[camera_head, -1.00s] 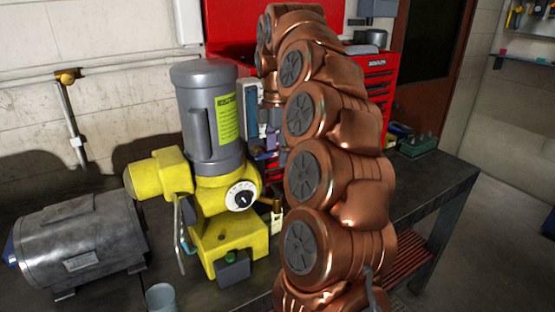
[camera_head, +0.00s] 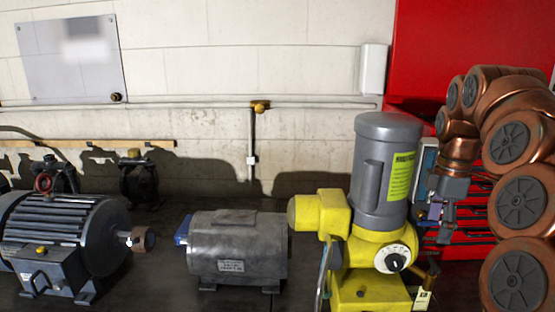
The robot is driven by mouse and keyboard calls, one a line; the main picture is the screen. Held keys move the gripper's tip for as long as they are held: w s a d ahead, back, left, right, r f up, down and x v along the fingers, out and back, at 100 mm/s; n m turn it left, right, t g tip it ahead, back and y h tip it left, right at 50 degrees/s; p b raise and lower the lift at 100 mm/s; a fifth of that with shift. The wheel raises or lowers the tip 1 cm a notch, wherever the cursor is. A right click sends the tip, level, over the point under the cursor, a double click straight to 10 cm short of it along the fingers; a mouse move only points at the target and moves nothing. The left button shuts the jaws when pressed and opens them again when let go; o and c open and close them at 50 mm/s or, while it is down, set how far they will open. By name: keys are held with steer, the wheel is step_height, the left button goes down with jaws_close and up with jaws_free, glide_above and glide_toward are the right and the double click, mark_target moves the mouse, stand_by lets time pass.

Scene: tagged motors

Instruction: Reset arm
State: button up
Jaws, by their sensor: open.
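My copper-coloured arm (camera_head: 520,195) stands at the right edge, folded in a tall arch with its end pointing down. My gripper (camera_head: 436,212) hangs just right of the yellow and grey motor, in front of the red cabinet. It looks open and I see nothing held in it, though its fingers are small and partly hard to make out. The yellow and grey motor (camera_head: 388,175) stands upright on the dark workbench (camera_head: 175,295), with a dial and a small pale tag low on its right side. I cannot tell whether the gripper touches it.
A grey cylindrical motor (camera_head: 238,248) sits left of the yellow one. A dark finned motor (camera_head: 70,240) is farther left, with small dark fittings behind it. A pipe (camera_head: 200,105) runs along the wall. The red cabinet (camera_head: 445,60) stands behind my arm.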

steer(key=s+a+f+m, duration=0.3)
steer(key=s+a, duration=0.3)
steer(key=a, duration=0.1)
steer(key=s+a+f+m, duration=0.2)
steer(key=s+a+f, duration=0.1)
steer(key=s+a, duration=0.35)
steer(key=s+a+f+m+g, duration=0.1)
steer(key=s+f+m, duration=0.3)
steer(key=s, duration=0.4)
steer(key=s+a+f+m, duration=0.4)
steer(key=s+f, duration=0.3)
steer(key=s, duration=0.2)
steer(key=shift+s+a+m+g, duration=0.15)
steer(key=shift+m+g, duration=0.25)
steer(key=shift+m, duration=0.3)
